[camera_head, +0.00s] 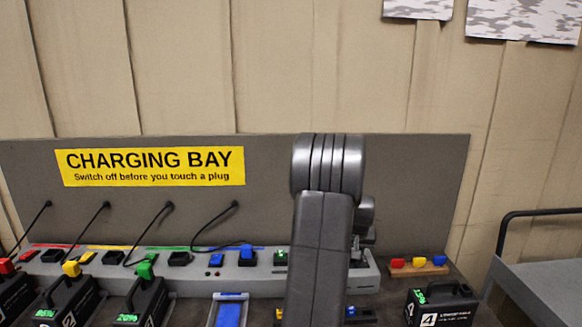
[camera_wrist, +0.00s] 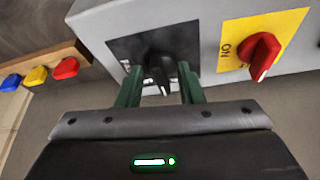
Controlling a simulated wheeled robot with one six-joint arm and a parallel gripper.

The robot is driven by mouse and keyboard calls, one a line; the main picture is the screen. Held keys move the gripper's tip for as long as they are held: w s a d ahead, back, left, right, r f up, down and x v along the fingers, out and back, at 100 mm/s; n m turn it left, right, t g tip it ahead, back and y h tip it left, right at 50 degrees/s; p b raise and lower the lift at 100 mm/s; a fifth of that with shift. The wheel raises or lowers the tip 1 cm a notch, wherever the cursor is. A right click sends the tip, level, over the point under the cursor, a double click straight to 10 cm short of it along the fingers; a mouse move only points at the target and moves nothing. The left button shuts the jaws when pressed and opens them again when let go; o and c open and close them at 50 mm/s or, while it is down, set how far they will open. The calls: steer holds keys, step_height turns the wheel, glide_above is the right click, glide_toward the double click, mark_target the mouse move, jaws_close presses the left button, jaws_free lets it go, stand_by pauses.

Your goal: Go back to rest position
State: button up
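My gripper (camera_wrist: 160,84) shows in the wrist view, its two green fingers apart, with nothing held between them. A black switch knob (camera_wrist: 160,70) on a dark plate shows between and beyond the fingertips. I cannot tell whether the fingers touch the plate. In the head view my arm (camera_head: 322,245) rises at the middle in front of the grey charging rail (camera_head: 260,284), and my gripper is hidden behind it.
A red rotary switch (camera_wrist: 262,55) on a yellow plate is right of the knob. A wooden strip (camera_head: 420,269) holds coloured pegs. Battery 4 (camera_head: 442,306) stands front right, and several others (camera_head: 140,302) stand left. A cart (camera_head: 540,285) is far right.

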steer(key=shift+w+a+m+h, duration=0.1)
steer(key=shift+a+m+h, duration=0.15)
steer(key=shift+m, duration=0.65)
steer(key=shift+a+m+h, duration=0.1)
steer(key=shift+m+h, duration=0.25)
steer(key=shift+m, duration=0.55)
